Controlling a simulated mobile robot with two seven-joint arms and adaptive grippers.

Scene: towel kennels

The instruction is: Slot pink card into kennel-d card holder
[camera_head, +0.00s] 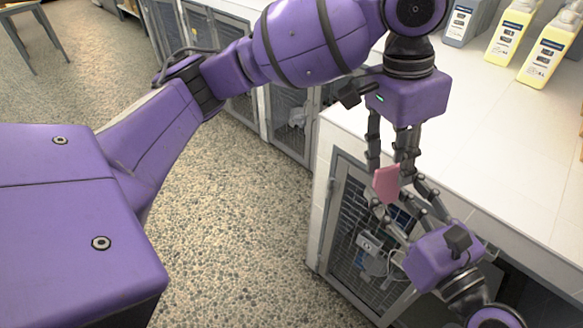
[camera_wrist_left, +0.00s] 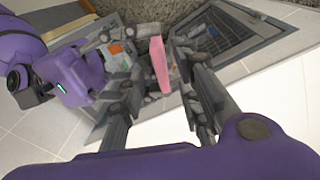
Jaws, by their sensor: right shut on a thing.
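The pink card (camera_head: 386,184) is held in front of the counter's edge, above a mesh kennel door (camera_head: 350,230). My right gripper (camera_head: 398,203) comes from below right and is shut on the card. My left gripper (camera_head: 389,160) points down just above the card. In the left wrist view the pink card (camera_wrist_left: 160,63) stands on edge between its spread fingers, which look open. My right gripper's body (camera_wrist_left: 80,75) is at the left there. A grey device (camera_head: 368,243) shows at the mesh door; I cannot tell whether it is the card holder.
The white counter (camera_head: 480,140) fills the right side. Yellow bottles (camera_head: 510,35) and a grey bottle (camera_head: 461,22) stand at its far end. More kennel doors (camera_head: 290,115) line the back. The pebbled floor (camera_head: 235,220) is clear. A small table (camera_head: 30,25) stands far left.

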